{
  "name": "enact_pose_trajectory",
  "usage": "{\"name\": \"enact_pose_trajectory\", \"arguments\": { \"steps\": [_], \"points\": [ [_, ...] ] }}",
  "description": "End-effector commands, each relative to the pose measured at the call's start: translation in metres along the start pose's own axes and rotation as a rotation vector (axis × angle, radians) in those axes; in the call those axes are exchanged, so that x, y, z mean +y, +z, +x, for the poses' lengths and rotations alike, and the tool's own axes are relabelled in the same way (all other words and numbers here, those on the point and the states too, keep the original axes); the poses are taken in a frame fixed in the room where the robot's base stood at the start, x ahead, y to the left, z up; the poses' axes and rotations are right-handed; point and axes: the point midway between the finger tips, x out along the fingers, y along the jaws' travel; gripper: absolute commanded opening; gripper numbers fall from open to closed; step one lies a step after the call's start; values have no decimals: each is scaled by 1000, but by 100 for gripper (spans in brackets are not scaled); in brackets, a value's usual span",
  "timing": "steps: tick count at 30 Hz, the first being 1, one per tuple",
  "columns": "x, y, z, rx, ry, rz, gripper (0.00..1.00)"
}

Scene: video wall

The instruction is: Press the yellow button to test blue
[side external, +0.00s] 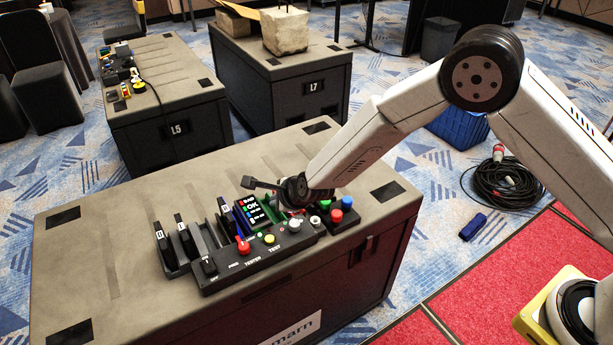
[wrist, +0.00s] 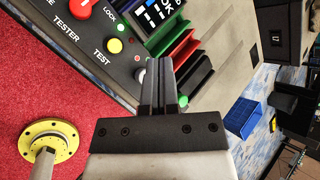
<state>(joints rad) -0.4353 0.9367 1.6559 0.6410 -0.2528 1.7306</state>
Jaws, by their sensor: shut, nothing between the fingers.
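The yellow button (side external: 269,239) sits above the TEST label on the black tester panel (side external: 222,278). It also shows in the wrist view (wrist: 115,45), left of my fingers, with nothing touching it. A red knob (side external: 243,249) is to its left on the panel. A green light by LOCK (wrist: 121,27) is near the button. My gripper (wrist: 158,68) is shut and empty, over the area of the grey knob (wrist: 140,74) and the coloured slots. In the side view its fingertips are mostly hidden by the wrist.
Black upright modules (side external: 185,237) stand in slots at the left of the tester. A box with a red button (side external: 336,215), a blue button (side external: 347,202) and a green one stands at the right. The case top (side external: 110,225) is clear at the left.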

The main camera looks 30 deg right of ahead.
Motion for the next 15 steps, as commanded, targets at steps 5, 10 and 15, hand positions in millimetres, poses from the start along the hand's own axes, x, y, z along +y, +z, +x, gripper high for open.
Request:
{"name": "enact_pose_trajectory", "arguments": {
  "steps": [5, 10, 15],
  "points": [
    [10, 9, 16, -11, -25, 124, 0],
    [14, 12, 20, -15, -33, 168, 0],
    [13, 12, 20, -15, -34, 172, 0]
  ]
}}
